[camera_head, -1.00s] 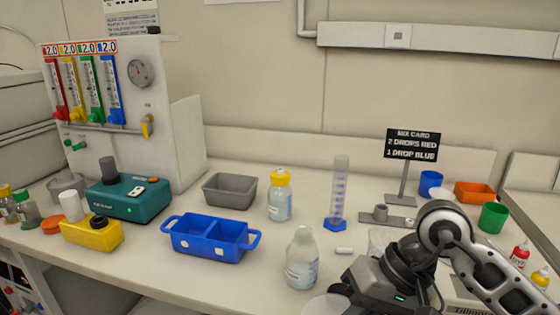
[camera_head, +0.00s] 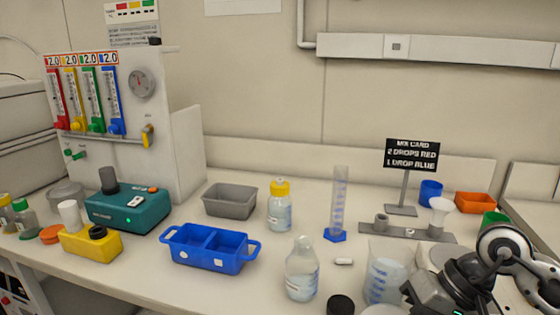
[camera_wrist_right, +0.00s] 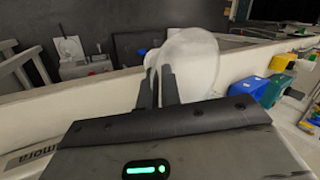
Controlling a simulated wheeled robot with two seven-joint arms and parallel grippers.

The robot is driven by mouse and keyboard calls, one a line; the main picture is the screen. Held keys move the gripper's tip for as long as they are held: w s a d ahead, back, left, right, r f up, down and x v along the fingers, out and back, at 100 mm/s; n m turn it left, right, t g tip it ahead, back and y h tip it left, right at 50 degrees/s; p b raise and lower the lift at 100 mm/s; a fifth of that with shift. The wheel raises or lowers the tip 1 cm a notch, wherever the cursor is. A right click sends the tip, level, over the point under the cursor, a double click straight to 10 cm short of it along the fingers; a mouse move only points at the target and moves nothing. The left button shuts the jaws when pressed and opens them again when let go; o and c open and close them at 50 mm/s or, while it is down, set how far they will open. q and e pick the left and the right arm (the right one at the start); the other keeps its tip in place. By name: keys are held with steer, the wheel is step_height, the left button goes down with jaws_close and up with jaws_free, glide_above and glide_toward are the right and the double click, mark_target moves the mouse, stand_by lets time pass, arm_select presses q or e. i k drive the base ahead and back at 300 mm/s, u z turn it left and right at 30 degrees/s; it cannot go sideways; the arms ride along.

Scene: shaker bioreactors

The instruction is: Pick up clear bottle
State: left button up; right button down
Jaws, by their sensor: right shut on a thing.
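A clear uncapped bottle (camera_head: 301,270) with pale liquid and a label stands upright near the front middle of the bench. Another clear bottle (camera_head: 280,207) with a yellow cap stands behind it. My right gripper (camera_wrist_right: 163,85) is shut with its fingers close together on a pale, rounded thing (camera_wrist_right: 192,62), whose kind I cannot make out. In the head view, the dark right gripper body (camera_head: 435,290) is at the lower right, apart from both bottles, and its fingertips are not clear. My left gripper is not in view.
A beaker (camera_head: 384,280) stands between the uncapped bottle and my right gripper. A black cap (camera_head: 340,304) is in front. A blue two-part tray (camera_head: 208,263), a grey bin (camera_head: 230,212) and a graduated cylinder (camera_head: 339,200) stand around. A card sign (camera_head: 411,153) rises behind.

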mark_target(302, 264)
steer(key=k, duration=0.5)
steer(key=u, duration=0.8)
steer(key=i, duration=0.7)
steer(key=z, duration=1.3)
